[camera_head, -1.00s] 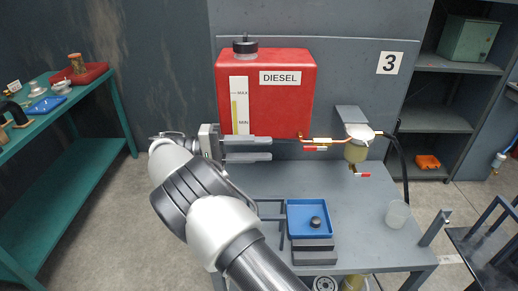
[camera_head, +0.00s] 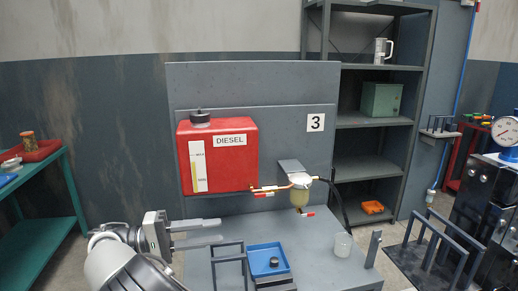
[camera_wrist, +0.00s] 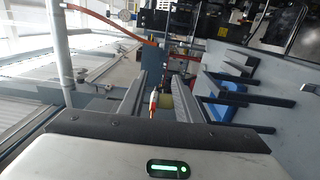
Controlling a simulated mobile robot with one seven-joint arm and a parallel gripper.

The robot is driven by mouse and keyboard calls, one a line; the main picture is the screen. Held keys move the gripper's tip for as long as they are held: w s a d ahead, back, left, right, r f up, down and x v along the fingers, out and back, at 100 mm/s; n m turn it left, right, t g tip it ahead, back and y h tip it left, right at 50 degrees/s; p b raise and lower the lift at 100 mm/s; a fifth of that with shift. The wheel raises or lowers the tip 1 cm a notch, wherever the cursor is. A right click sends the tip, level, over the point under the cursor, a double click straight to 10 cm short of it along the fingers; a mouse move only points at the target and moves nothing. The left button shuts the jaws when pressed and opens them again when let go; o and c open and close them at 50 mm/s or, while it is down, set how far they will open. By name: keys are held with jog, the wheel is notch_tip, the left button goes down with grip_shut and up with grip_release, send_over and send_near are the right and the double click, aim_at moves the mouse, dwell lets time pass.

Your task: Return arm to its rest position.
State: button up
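My gripper (camera_head: 221,232) is at the lower left of the head view, level and pointing right, in front of the red diesel tank (camera_head: 217,155) and above the left part of the grey bench (camera_head: 325,262). Its two fingers are apart with nothing between them. In the wrist view my gripper (camera_wrist: 160,92) also shows two spread fingers. Beyond them lie the fuel line's red-and-white valve handle (camera_wrist: 153,104) and the yellowish filter bowl (camera_wrist: 166,103), apart from the fingers. My arm enters at the bottom left of the head view.
A blue tray (camera_head: 252,261) with a dark cap (camera_head: 274,262) and a clear cup (camera_head: 342,245) are on the bench. The filter (camera_head: 299,196) hangs right of the tank. A green table (camera_head: 40,225) stands left, shelves (camera_head: 372,130) behind, an engine (camera_head: 492,205) right.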

jog(key=s+d+r+g+y+p, duration=0.15)
jog(key=d+r+y, duration=0.35)
jog(key=d, duration=0.6)
jog(key=s+d+r+g+y+p, duration=0.1)
jog(key=d+r+g+y+p, duration=0.25)
jog(key=d+r, duration=0.45)
jog(key=s+d+r+t+y+p, duration=0.1)
jog(key=s+d+t+y+p, duration=0.1)
jog(key=s, duration=0.5)
jog(key=s+d+r+m+t+y+p, duration=0.1)
jog(key=s+d+r+t+y+p, duration=0.1)
jog(key=s, duration=0.5)
jog(key=s+d+r+m+t+y+p, duration=0.1)
jog(key=s+d+r+t+y+p, duration=0.1)
jog(key=s+y, duration=0.3)
jog(key=s+d+t, duration=0.1)
jog(key=s, duration=0.1)
jog(key=shift+s+d+r, duration=0.15)
jog(key=shift+s+d, duration=0.1)
jog(key=shift+s, duration=0.1)
